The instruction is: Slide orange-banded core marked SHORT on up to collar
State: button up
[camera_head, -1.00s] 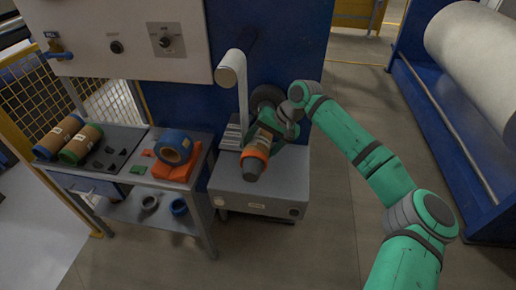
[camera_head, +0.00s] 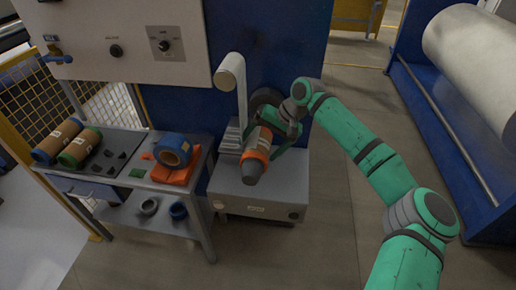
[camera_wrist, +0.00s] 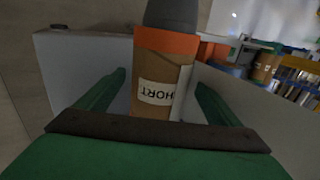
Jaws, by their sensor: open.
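The orange-banded core (camera_head: 264,137) sits around the shaft of the grey machine in the head view. Its orange band (camera_head: 257,154) faces the front, and the shaft's dark tip (camera_head: 252,172) sticks out beyond it. The core also shows in the wrist view (camera_wrist: 163,75), with an upside-down SHORT label (camera_wrist: 157,92). My gripper (camera_head: 262,143) is open, with one green finger on each side of the core. In the wrist view a gap shows beside each finger (camera_wrist: 161,82). A dark round part (camera_head: 266,97), perhaps the collar, is behind; contact with the core is hidden.
The bench at left (camera_head: 137,172) holds a blue-banded core (camera_head: 58,140), a green-banded core (camera_head: 80,147) and a blue roll (camera_head: 173,150) on an orange block (camera_head: 182,174). Open floor lies right of the machine.

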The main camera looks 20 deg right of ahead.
jog(key=v, duration=0.9)
jog(key=s+d+f+h, duration=0.6)
jog(key=s+d+f, duration=1.15)
jog(key=f, duration=0.25)
jog(key=s+d+f+n+h, duration=0.1)
jog(key=s+d+f, duration=0.2)
jog(key=s+f, duration=0.8)
jog(key=s+a+f+n+t, duration=0.1)
jog(key=s+a+f, duration=0.2)
jog(key=s, duration=0.3)
jog(key=s+a+f+n, duration=0.1)
jog(key=s+a+f, duration=0.2)
jog(key=s, duration=0.4)
jog(key=s+a+f+n+t+y, duration=0.15)
jog(key=s+a, duration=0.25)
jog(key=a, duration=0.7)
jog(key=s+a+f+n+t, duration=0.15)
jog(key=s+a, duration=0.25)
jog(key=a, duration=0.7)
jog(key=w+a+r+t, duration=0.3)
jog(key=a+r, duration=0.5)
jog(key=a, duration=0.4)
jog(key=w+a+r+t, duration=0.3)
jog(key=a+r+t, duration=0.2)
jog(key=a+r, duration=0.4)
jog(key=a, duration=0.3)
jog(key=shift+w+a+r+n, duration=0.15)
jog(key=shift+a+r+n, duration=0.1)
jog(key=shift+n, duration=0.15)
